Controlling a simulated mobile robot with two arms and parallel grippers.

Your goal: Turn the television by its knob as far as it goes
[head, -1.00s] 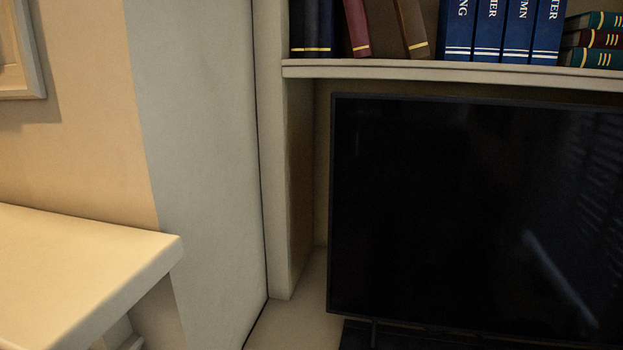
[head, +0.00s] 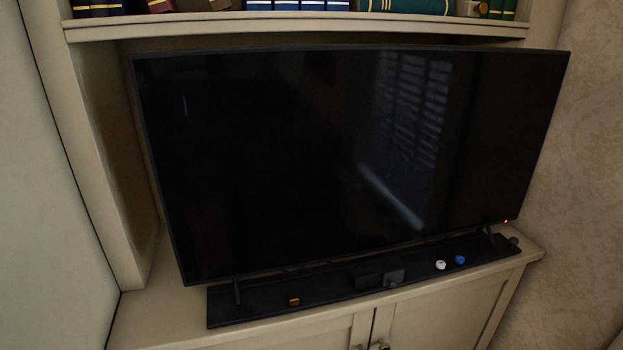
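The television (head: 300,160) is a wide black flat screen standing in the alcove, its screen dark apart from reflections. A small red light (head: 506,221) shows at its lower right corner. A long black bar (head: 330,287) lies along its foot. On the bar are an orange piece (head: 294,301) at the left, a white round piece (head: 440,265) and a blue round piece (head: 460,259) at the right. A small dark round piece (head: 514,241) is at the bar's right end. I cannot tell which of these is the television's knob. Neither of my grippers is in view.
The television stands on a cream cabinet (head: 160,318) with doors and small handles below. A shelf (head: 300,27) with several books runs above it. An upright cream panel (head: 95,170) closes the left side; a patterned wall (head: 580,180) is at the right.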

